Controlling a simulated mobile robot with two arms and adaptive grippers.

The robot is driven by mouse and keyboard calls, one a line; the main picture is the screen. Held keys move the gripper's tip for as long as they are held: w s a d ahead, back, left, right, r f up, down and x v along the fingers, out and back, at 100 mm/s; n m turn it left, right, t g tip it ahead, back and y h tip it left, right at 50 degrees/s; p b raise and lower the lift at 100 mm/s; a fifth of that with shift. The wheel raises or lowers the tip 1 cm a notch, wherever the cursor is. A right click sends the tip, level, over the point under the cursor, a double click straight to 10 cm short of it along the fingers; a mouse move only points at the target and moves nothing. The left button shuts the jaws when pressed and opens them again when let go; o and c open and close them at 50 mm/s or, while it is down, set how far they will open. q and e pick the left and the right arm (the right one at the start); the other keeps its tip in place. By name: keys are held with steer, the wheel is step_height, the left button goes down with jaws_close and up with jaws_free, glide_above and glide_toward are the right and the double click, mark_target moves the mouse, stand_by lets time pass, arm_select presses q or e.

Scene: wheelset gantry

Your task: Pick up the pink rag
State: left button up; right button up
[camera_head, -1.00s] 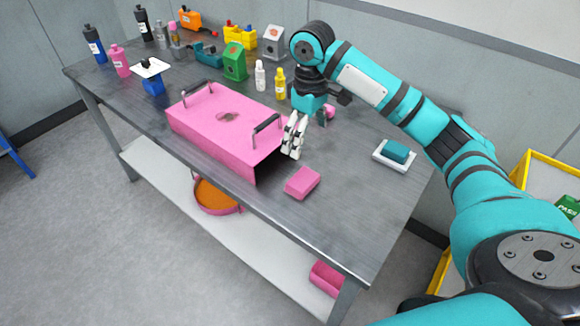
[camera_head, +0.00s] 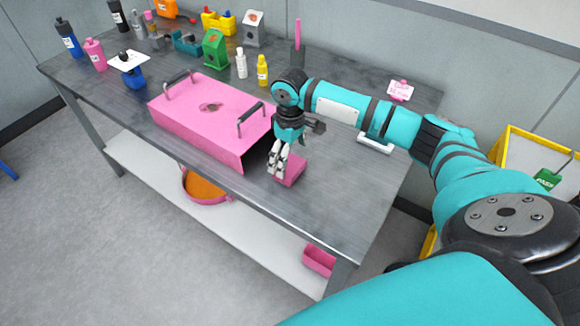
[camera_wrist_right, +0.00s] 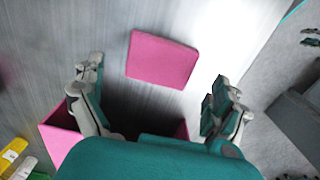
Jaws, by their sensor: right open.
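The pink rag (camera_head: 293,172) is a folded pink block lying on the grey metal table, just right of the pink cover's open end. In the right wrist view the rag (camera_wrist_right: 162,60) lies flat, ahead of and between the spread fingers. My right gripper (camera_head: 277,168) is open and empty, pointing down at the rag's left side in the head view; it partly hides the rag there. The wrist view shows both fingers of the right gripper (camera_wrist_right: 155,95) wide apart with the rag not between the pads. My left gripper is not in view.
A pink cover with two handles (camera_head: 205,115) stands close to the left of the gripper. A white tray (camera_head: 375,147) is partly hidden behind my right arm. Bottles and small boxes, such as a green box (camera_head: 215,50), stand at the back left. The front right tabletop is clear.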

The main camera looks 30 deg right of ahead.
mark_target(290, 165)
step_height(290, 165, down, 4)
steer(key=shift+r+p, duration=0.1)
steer(key=shift+p, duration=0.3)
steer(key=shift+f, duration=0.35)
steer(key=c, duration=0.8)
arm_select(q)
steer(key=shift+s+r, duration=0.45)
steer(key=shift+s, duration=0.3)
arm_select(e)
steer(key=shift+r, duration=0.15)
steer(key=shift+r+b, duration=0.3)
steer(key=shift+r, duration=0.35)
step_height(290, 165, up, 2)
steer(key=shift+a+r+b, duration=0.1)
steer(key=shift+b, duration=0.2)
arm_select(q)
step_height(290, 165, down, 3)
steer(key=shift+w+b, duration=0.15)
steer(key=shift+b, duration=0.8)
arm_select(e)
steer(key=s+a, duration=0.3)
steer(key=a, duration=0.1)
steer(key=s+a+r, duration=0.1)
steer(key=s+a, duration=0.6)
steer(key=shift+s+a+r, duration=0.15)
steer(key=shift+s+a, duration=0.15)
steer(key=shift+a, duration=0.1)
